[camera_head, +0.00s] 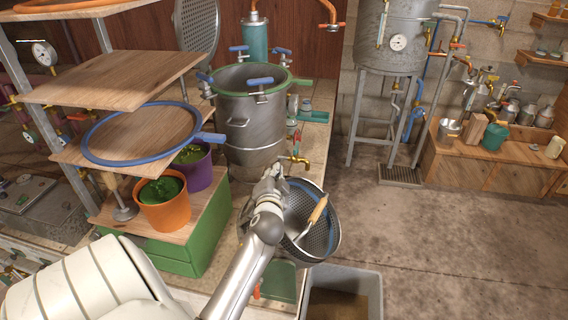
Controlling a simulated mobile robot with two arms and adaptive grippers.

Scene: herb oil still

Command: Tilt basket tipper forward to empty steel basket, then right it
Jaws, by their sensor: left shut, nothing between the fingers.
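The steel basket (325,236), a perforated metal bowl shape, sits at the bench's right end, partly hidden behind my left arm. A bar with a wooden handle (318,209) crosses its opening. A green support (279,281) shows below the basket and may be part of the basket tipper; the pivot is hidden. The basket's exact tilt is hard to tell. My left gripper (270,173) is shut and empty at the basket's far left edge; I cannot tell if it touches. My right gripper is out of view.
A grey bin (345,283) with a brown bottom stands on the floor below the basket. A steel still pot (250,125) with a brass tap stands just beyond the gripper. Orange (164,211) and purple (196,176) pots are left. Floor at right is clear.

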